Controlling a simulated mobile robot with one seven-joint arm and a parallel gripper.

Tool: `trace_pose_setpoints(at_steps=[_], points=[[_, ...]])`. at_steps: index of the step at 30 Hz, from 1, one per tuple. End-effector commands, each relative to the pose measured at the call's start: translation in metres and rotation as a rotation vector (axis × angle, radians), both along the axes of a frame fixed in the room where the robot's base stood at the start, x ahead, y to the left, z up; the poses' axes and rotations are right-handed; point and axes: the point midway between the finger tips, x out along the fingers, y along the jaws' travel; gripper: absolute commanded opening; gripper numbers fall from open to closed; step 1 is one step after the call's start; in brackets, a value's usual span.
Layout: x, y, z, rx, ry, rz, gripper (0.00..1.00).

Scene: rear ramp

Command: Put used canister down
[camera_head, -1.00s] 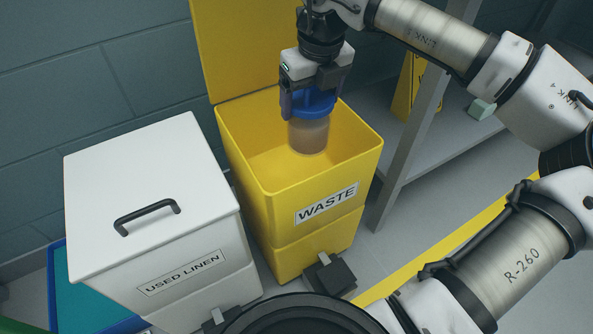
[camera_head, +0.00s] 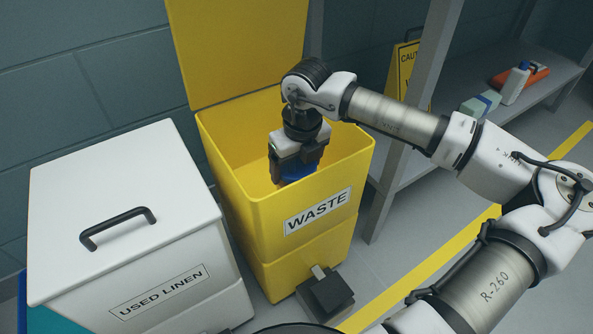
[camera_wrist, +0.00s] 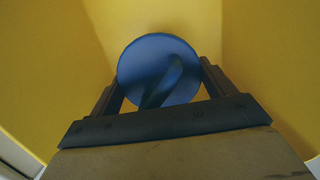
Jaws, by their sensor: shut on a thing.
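The used canister has a blue lid (camera_head: 298,172), and its lower body is hidden behind the front wall of the yellow WASTE bin (camera_head: 283,223). My gripper (camera_head: 295,168) is shut on the canister and reaches down inside the open bin. In the wrist view the round blue lid (camera_wrist: 158,68) with a raised bar sits between the two dark fingers, with yellow bin walls (camera_wrist: 55,70) around it. I cannot see whether the canister touches the bin floor. The bin's yellow lid (camera_head: 237,45) stands open at the back.
A closed white USED LINEN bin (camera_head: 125,200) with a black handle stands close on the left. A black pedal (camera_head: 325,293) is in front of the waste bin. A grey shelf (camera_head: 520,100) with small items and a yellow caution sign (camera_head: 402,78) are on the right.

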Motion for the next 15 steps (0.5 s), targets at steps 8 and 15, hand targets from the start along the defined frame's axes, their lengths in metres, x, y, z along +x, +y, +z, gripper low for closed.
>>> trace_pose_setpoints(at_steps=[8, 15], points=[[0.0004, 0.0003, -0.0095, 0.001, -0.003, 0.0, 0.16], [0.0005, 0.0002, -0.0151, 0.001, -0.003, 0.0, 0.16]])
